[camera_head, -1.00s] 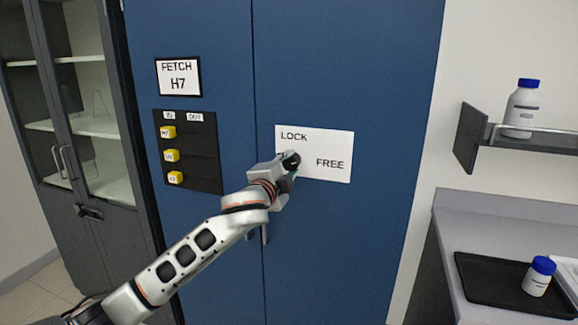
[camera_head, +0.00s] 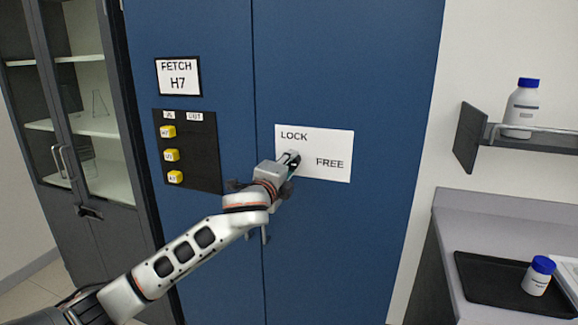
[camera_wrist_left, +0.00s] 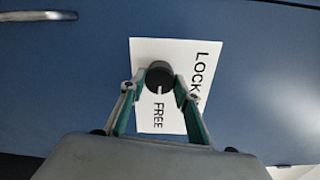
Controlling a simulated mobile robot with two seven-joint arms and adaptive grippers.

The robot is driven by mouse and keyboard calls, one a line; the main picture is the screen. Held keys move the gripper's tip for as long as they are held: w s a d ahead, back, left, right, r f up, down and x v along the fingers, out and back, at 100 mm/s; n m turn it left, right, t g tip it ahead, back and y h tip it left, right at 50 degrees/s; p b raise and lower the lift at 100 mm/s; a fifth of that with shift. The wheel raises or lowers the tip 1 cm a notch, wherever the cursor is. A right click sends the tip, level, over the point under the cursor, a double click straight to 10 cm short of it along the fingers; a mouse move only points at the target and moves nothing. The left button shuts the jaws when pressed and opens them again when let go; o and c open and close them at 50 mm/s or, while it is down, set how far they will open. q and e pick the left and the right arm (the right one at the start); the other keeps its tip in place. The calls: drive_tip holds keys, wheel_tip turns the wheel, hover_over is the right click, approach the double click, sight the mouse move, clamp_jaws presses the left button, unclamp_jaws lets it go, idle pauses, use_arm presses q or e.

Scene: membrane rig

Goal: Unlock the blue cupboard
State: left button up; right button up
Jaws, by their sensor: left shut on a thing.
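The blue cupboard (camera_head: 355,60) fills the middle of the head view, with its doors closed. On its right door is a white plate (camera_head: 340,145) marked LOCK at upper left and FREE at lower right. My left gripper (camera_head: 290,161) is at the plate's left part and hides most of the knob there. In the left wrist view, the dark round knob (camera_wrist_left: 159,73) sits between the gripper's two fingers, which are shut on it. The knob's white mark points toward the word FREE. My right gripper is not in view.
A FETCH H7 sign (camera_head: 178,77) and a black board (camera_head: 205,150) with yellow tags are on the left door. A glass-fronted cabinet (camera_head: 75,130) stands at left. At right are a shelf (camera_head: 540,141) with a bottle and a counter with a black tray (camera_head: 480,280).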

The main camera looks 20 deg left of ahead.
use_arm(q)
drive_tip(key=o, duration=1.1)
drive_tip(key=s, duration=1.2)
drive_tip(key=shift+a+r, duration=0.15)
drive_tip(key=shift+a, duration=0.1)
drive_tip(key=s+d+f+n+g+h, duration=0.15)
drive_tip(key=s+f+n, duration=0.25)
drive_tip(key=f, duration=1.2)
drive_tip(key=s+d+f+n+g+h, duration=0.1)
drive_tip(key=s+d+f+n+g, duration=0.25)
drive_tip(key=f, duration=1.25)
drive_tip(key=s+a+f+n+g, duration=0.1)
drive_tip(key=s+f+n, duration=0.3)
drive_tip(key=s+f, duration=0.6)
drive_tip(key=s+a+f+n+g+y, duration=0.1)
drive_tip(key=s+a+f+n, duration=0.2)
drive_tip(key=s+f, duration=0.7)
drive_tip(key=s+n, duration=0.2)
drive_tip(key=s, duration=0.1)
drive_tip(key=shift+s+a+f, duration=0.2)
drive_tip(key=shift+f, duration=0.2)
